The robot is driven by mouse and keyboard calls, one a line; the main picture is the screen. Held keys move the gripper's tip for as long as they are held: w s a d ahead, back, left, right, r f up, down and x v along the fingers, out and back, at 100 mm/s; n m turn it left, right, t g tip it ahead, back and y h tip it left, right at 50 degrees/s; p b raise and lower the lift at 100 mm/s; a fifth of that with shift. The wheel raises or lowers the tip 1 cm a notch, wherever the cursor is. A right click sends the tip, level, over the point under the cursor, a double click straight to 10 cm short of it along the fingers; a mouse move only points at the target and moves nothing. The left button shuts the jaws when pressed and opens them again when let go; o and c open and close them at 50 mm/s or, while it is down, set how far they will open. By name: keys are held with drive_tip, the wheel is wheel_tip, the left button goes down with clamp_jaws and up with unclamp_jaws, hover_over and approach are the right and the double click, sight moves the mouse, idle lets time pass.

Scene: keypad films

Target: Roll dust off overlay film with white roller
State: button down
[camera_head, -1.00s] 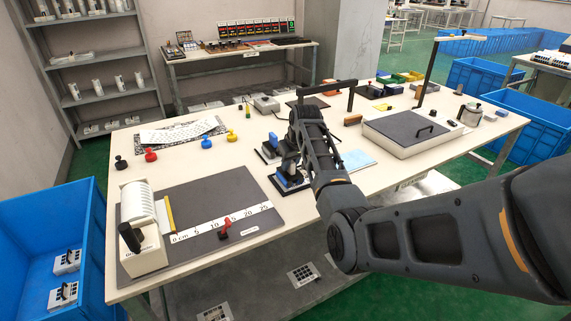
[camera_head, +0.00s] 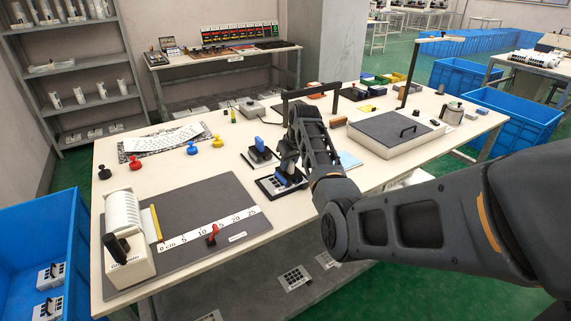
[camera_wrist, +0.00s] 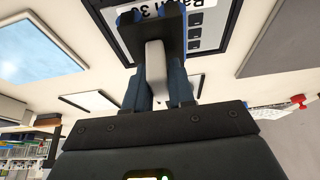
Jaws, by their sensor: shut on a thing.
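My gripper (camera_head: 285,166) is low over a dark-framed panel (camera_head: 277,185) near the table's front edge. In the wrist view my gripper (camera_wrist: 157,80) is shut on a pale grey-white handle (camera_wrist: 155,60), with a blue-sided finger on each side. The handle appears to belong to the white roller; its rolling part is not clearly visible.
A grey mat (camera_head: 225,200) with a ruler and white dispenser (camera_head: 124,235) lies left. Coloured knobs (camera_head: 191,148) stand behind.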

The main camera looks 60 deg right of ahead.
drive_tip(key=shift+s+d, duration=0.45)
drive_tip(key=shift+d, duration=0.25)
drive_tip(key=shift+s+d, duration=0.45)
drive_tip(key=shift+d, duration=0.25)
drive_tip(key=shift+w+a+p, duration=0.35)
drive_tip(key=shift+w+a, duration=0.05)
drive_tip(key=shift+a, duration=0.25)
drive_tip(key=shift+w+a+p, duration=0.35)
drive_tip(key=shift+w+a, duration=0.05)
drive_tip(key=shift+a, duration=0.3)
drive_tip(key=shift+w+a+p, duration=0.35)
drive_tip(key=shift+w+a, duration=0.05)
drive_tip(key=shift+a, duration=0.25)
hover_over(271, 186)
drive_tip(key=shift+a, duration=0.1)
wheel_tip(271, 186, up, 7)
idle(0.4)
